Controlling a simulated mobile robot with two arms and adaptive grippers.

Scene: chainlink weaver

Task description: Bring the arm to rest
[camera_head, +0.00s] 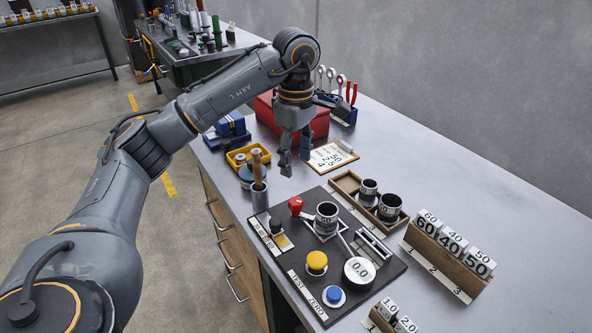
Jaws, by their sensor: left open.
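My left arm (207,104) reaches in from the left and bends down over the workbench (452,164). My left gripper (296,156) points down with its fingers apart and nothing between them. It hangs above the bench, in front of the red box (318,118) and left of the small white card (331,157). Its exact height above the bench is hard to tell. My right gripper does not show.
A dark panel (384,299) with a red knob (296,204), a yellow button (317,261) and a blue button (333,295) lies in front of the gripper. A wooden tray (345,184) holds dark cups. Numbered blocks (451,242) stand at right. The bench's right rear is clear.

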